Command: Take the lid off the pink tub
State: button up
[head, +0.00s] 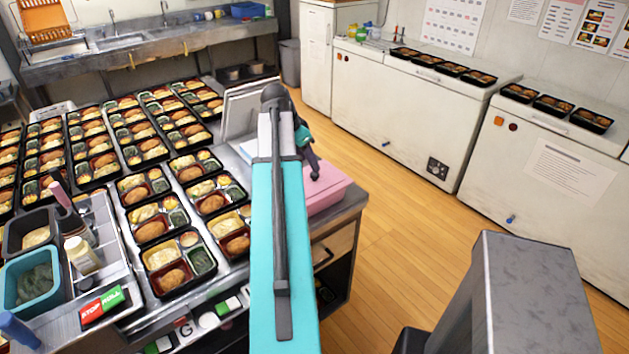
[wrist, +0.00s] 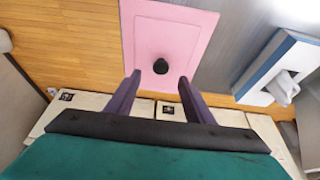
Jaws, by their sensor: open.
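The pink tub (head: 328,190) stands at the right end of the steel counter, partly hidden behind my arm in the head view. Its flat pink lid (wrist: 188,30) fills the upper middle of the wrist view, with a small black knob (wrist: 161,66) on it. The lid is on the tub. My gripper (wrist: 159,80) is open, its two purple fingers pointing at the lid. In the wrist view the knob appears between and just past the fingertips. I cannot tell the exact gap to it. In the head view my gripper (head: 314,172) is seen over the tub.
Many filled bento trays (head: 150,231) cover the counter left of my arm. A blue and white box with a white tuft (wrist: 284,82) is near the lid. White chest freezers (head: 400,110) line the wall. Wooden floor (head: 390,220) is clear to the right.

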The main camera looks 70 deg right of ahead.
aim_at(313, 174)
jog(key=shift+s+d+f, duration=0.15)
jog(key=shift+d+f, duration=0.05)
jog(key=shift+f, duration=0.3)
jog(key=shift+f, duration=0.1)
jog(key=shift+p+x, duration=1.3)
jog(key=shift+x, duration=1.25)
grip_shut()
